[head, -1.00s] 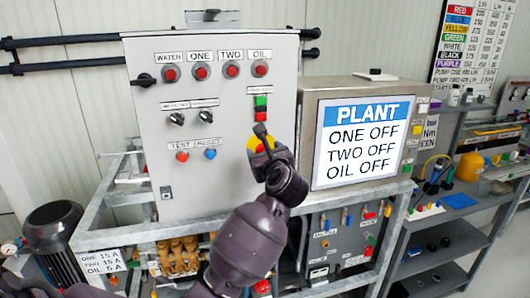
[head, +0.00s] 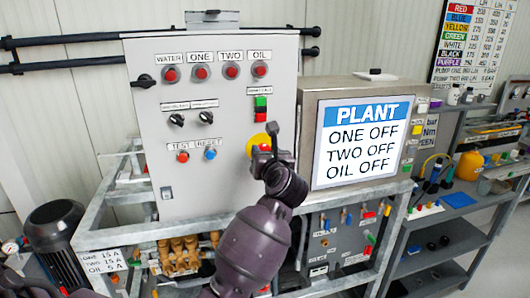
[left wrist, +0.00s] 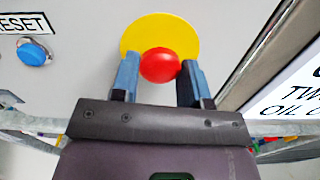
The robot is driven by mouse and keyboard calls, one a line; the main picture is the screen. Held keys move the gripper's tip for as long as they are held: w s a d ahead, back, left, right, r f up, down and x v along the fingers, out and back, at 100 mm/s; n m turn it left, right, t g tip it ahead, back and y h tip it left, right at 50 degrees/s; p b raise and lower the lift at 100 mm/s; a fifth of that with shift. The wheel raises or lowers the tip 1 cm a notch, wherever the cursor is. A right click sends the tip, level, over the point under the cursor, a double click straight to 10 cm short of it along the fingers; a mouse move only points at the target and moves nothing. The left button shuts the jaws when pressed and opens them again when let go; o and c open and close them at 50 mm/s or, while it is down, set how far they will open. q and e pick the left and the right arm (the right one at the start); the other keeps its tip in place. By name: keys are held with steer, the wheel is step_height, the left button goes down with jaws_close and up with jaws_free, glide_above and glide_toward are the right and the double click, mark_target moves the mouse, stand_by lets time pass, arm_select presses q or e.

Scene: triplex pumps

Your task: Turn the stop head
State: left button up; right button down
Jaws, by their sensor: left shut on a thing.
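The stop head is a round red knob (left wrist: 158,62) in front of a yellow disc (left wrist: 160,28) on the grey panel. In the head view the left gripper (head: 267,148) covers the front of the stop.
A red and green button pair (head: 260,108) sits just above the stop. A blue reset button (left wrist: 33,51) is to its left. The display box (head: 308,110) stands close to the right. A grey metal frame (head: 150,231) runs below the panel.

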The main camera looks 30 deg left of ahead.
arm_select(q)
steer(key=shift+m, duration=1.2)
steer(key=o, duration=0.9)
steer(key=shift+o, duration=0.2)
steer(key=b+v, duration=0.2)
steer(key=v, duration=0.8)
steer(key=shift+s+d, duration=0.25)
steer(key=shift+s, duration=0.05)
